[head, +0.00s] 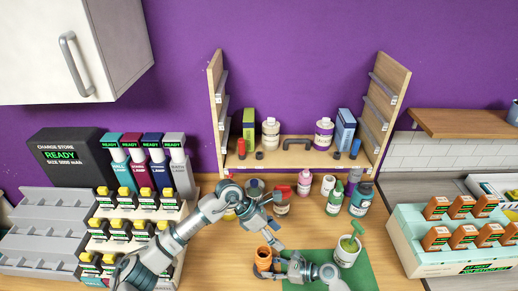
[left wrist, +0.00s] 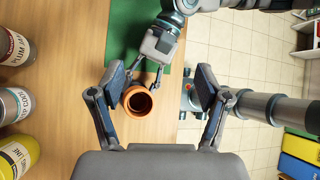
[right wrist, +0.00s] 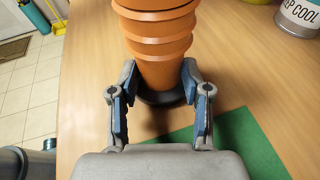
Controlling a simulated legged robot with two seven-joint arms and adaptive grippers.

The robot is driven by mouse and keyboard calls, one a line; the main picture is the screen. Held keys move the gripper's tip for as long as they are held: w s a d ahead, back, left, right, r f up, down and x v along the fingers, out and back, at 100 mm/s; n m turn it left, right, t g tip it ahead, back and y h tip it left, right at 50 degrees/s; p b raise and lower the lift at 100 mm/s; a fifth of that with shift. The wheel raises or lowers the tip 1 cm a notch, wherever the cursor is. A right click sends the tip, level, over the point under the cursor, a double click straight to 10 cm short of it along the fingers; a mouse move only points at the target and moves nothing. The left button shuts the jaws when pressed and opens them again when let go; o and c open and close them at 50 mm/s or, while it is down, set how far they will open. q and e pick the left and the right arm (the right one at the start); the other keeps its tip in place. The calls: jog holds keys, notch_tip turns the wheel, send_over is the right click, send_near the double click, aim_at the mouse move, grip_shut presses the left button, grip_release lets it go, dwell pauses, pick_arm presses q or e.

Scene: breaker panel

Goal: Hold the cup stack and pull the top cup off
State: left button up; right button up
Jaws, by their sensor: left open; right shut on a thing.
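The orange cup stack (head: 263,256) stands upright on the table at the left edge of a green mat (head: 357,271). My right gripper (head: 277,266) is shut on the lower part of the stack from the right. In the right wrist view the ribbed stack (right wrist: 158,40) rises between the fingers (right wrist: 160,84), with a dark round base below it. My left gripper (head: 270,241) is open above the stack. In the left wrist view the stack's round open top (left wrist: 140,102) lies between the spread fingers (left wrist: 160,82), nearer the left finger and apart from the right one.
A white pot with a green tool (head: 347,250) stands on the mat at the right. Several bottles and jars (head: 304,183) stand behind the grippers, below a wooden shelf (head: 290,155). Display racks (head: 130,225) stand at the left and a box of orange packs (head: 450,240) at the right.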

aim_at(260, 253)
pick_arm(q)
jog(key=a+f+y, duration=0.1)
jog(key=f+y, duration=0.1)
jog(key=f, duration=0.1)
jog(key=a+f+m+t+y, duration=0.1)
jog(key=a+f+y, duration=0.1)
jog(key=f+y, duration=0.1)
jog(key=a+f+y, duration=0.2)
jog(key=f+y, duration=0.1)
jog(key=shift+w+m+t, duration=0.2)
jog(key=shift+m+t, duration=0.2)
jog(key=shift+d+f, duration=0.2)
jog(key=shift+f, duration=0.3)
jog(key=shift+d+f, duration=0.15)
jog(key=shift+f, duration=0.3)
jog(key=shift+a, duration=0.25)
jog(key=c, duration=1.3)
